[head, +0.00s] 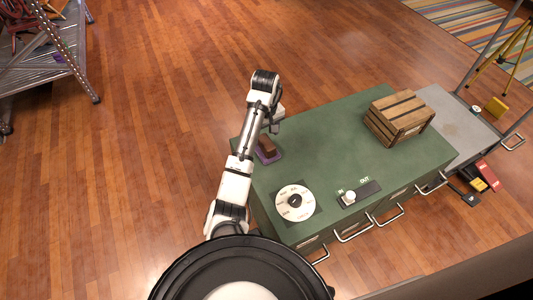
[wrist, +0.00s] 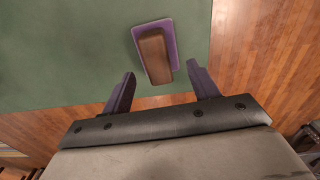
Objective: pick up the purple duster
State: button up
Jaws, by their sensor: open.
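The purple duster (head: 268,151) lies on the green cabinet top (head: 325,135) near its left end. It has a brown block-shaped handle on a purple base. In the wrist view the duster (wrist: 154,52) lies at the top centre, ahead of the fingertips and roughly between their lines, slightly tilted. My gripper (wrist: 161,88) is open and empty, with its two dark fingers apart on either side of the near end of the duster. In the head view my gripper (head: 277,117) is above the cabinet's back left edge, and my arm passes close by the duster. Height above the duster is unclear.
A wooden crate (head: 400,118) stands on the cabinet's right part. A round white dial (head: 295,203) and an IN/OUT panel (head: 358,194) sit along the front edge. A grey cart (head: 457,125) adjoins the right end. The cabinet's middle is clear. A metal shelf (head: 45,65) stands far left.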

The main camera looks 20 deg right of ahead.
aim_at(266, 141)
jog(key=shift+f+b, duration=0.9)
jog(key=shift+f, duration=0.35)
jog(key=f, duration=0.2)
jog(key=f+b, duration=0.1)
jog(key=f, duration=0.1)
jog(key=shift+w+d, duration=0.15)
jog(key=shift+d, duration=0.05)
jog(key=shift+r, duration=0.1)
jog(key=c, duration=1.1)
